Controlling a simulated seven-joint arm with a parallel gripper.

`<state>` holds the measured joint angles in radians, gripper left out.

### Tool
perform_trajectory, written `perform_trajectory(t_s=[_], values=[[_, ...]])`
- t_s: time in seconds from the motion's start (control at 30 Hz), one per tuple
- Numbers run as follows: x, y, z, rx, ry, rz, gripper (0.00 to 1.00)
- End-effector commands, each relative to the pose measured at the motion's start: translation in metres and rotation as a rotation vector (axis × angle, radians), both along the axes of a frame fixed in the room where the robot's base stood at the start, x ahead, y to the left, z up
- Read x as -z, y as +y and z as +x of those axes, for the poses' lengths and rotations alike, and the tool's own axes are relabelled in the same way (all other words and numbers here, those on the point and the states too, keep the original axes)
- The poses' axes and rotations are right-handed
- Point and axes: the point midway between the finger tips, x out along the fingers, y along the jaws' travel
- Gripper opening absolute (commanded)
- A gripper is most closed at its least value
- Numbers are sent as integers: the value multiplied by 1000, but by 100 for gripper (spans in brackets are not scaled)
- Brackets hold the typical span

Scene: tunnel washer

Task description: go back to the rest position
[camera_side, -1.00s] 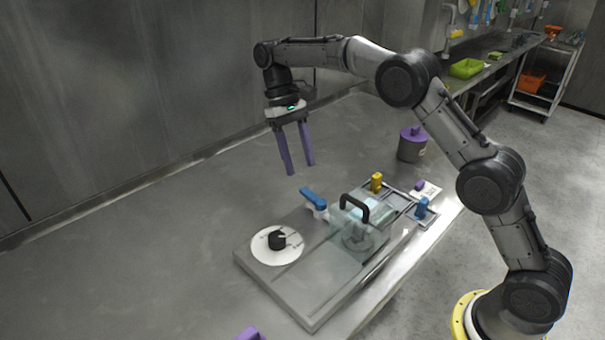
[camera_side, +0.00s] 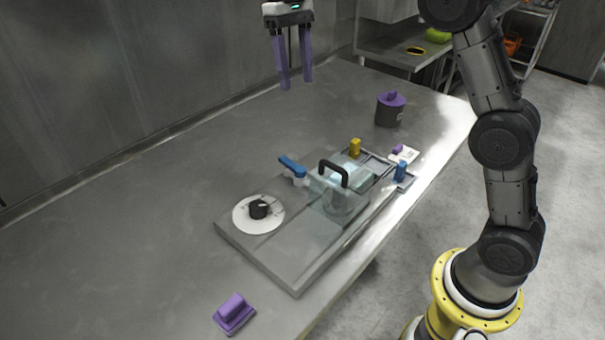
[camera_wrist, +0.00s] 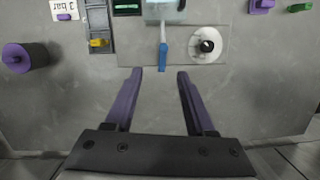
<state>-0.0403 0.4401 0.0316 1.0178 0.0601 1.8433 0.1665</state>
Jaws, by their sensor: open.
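My gripper (camera_side: 294,86) is high above the table near the back wall in the side view, its two purple fingers apart with nothing between them. In the wrist view my gripper (camera_wrist: 161,72) is also open and empty. The washer panel (camera_side: 290,272) lies on the table below and in front of it, well apart from the fingers. On the panel are a white dial with a black knob (camera_side: 258,209), a blue handle (camera_side: 292,167) and a clear cover with a black handle (camera_side: 333,172).
A yellow piece (camera_side: 355,148) and a blue piece (camera_side: 401,171) stand at the panel's far end. A purple-lidded grey canister (camera_side: 389,110) stands behind it. A purple block (camera_side: 234,313) lies at the front. The table's left part is clear, and a metal wall runs along the back.

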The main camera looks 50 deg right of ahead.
Motion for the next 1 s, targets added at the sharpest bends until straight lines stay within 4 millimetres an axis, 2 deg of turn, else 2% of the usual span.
perform_trajectory(t_s=[0.03,0.2,0.33,0.47,0.67,0.8,0.9,1.0], values=[[-16,-2,-18,3,-32,0,55],[-46,-9,-72,5,-140,-1,55],[-56,-13,-115,3,-228,-5,55],[-54,-17,-157,-2,-316,-10,55],[-26,-23,-219,-17,-454,-23,55],[10,-26,-255,-34,-549,-36,55],[39,-28,-271,-51,-599,-46,55],[65,-29,-279,-68,-628,-55,55]])
